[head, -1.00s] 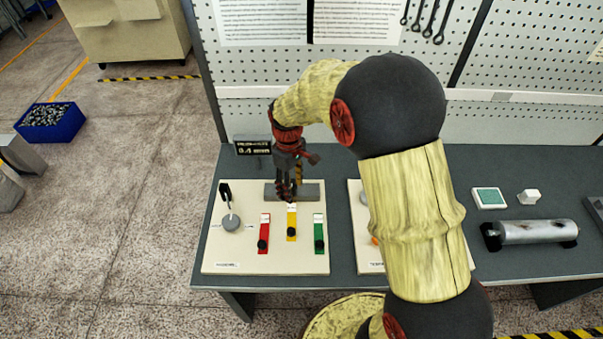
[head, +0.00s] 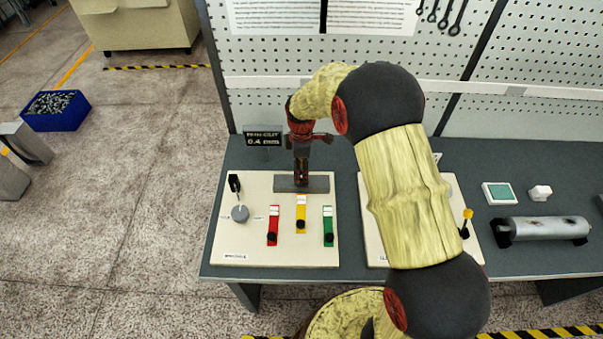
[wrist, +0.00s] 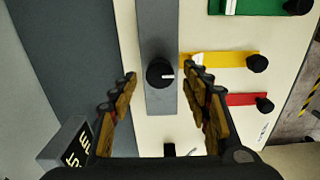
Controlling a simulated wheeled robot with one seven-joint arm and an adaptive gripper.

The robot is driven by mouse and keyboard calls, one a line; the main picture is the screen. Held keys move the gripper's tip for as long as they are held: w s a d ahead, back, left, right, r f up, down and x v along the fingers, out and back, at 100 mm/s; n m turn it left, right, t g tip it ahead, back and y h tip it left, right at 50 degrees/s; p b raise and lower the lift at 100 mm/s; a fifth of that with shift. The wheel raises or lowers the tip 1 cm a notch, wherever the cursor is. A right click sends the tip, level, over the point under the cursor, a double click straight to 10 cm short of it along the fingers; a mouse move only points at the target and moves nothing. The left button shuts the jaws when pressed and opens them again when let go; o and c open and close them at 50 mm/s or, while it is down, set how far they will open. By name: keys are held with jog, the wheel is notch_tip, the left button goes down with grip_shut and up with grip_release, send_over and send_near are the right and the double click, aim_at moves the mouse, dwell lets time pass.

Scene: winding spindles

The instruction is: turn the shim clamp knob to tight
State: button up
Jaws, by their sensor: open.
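A black round knob (wrist: 160,73) with a white pointer line sits on a grey bar (wrist: 157,20) in the wrist view. Its line points right in that view. No label on it can be read. My gripper (wrist: 161,76) is open, with one finger on either side of the knob and gaps showing on both sides. In the head view my gripper (head: 300,183) points down over the grey bar (head: 320,184) on the left cream panel (head: 285,256), and hides the knob there.
Red (head: 273,225), yellow (head: 300,214) and green (head: 328,226) strips with black knobs lie in front of the bar. A grey dial (head: 240,213) is at the left. A small display (head: 263,139) stands behind. My arm covers part of the right panel (head: 455,235).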

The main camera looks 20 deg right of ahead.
jog(key=shift+f, duration=0.9)
jog(key=shift+c, duration=1.4)
jog(key=c, duration=0.9)
